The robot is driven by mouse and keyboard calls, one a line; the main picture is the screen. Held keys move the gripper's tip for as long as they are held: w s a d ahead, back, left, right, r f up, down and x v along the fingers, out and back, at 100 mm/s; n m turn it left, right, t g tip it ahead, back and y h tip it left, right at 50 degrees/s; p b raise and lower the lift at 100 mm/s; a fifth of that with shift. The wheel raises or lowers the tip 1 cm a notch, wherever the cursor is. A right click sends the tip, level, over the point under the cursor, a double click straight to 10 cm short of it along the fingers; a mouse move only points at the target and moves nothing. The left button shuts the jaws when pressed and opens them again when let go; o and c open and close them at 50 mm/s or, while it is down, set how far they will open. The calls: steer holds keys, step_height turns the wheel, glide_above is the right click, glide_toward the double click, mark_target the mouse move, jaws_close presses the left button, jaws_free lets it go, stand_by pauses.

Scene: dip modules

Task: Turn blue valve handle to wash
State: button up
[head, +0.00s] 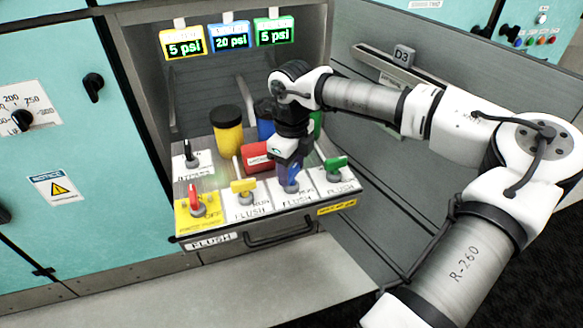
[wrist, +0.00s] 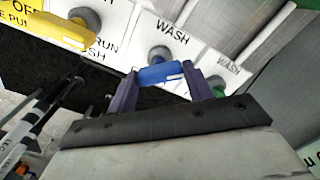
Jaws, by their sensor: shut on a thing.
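The blue valve handle (wrist: 160,74) lies between the two purple fingers of my gripper (wrist: 162,86) in the wrist view, and the fingers are shut on it. Its round grey knob (wrist: 160,54) shows just behind it, with a WASH label above on the white plate. In the head view my gripper (head: 290,172) reaches down onto the blue valve on the pull-out panel (head: 225,213). The fingers hide most of the blue handle there, so its exact pointing is hard to tell.
The yellow handle (head: 243,187) is left of the blue valve, and the green handle (head: 336,163) is close on its right. A red handle (head: 195,203) and black handle (head: 188,152) stand farther left. Yellow canister (head: 227,135) and red box (head: 257,157) stand behind.

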mark_target(291, 170)
steer(key=n, duration=0.5)
steer(key=shift+n+b, duration=0.3)
steer(key=shift+b, duration=0.05)
steer(key=shift+n, duration=2.1)
steer(key=o, duration=1)
step_height(291, 170, up, 14)
steer(key=shift+f, duration=0.1)
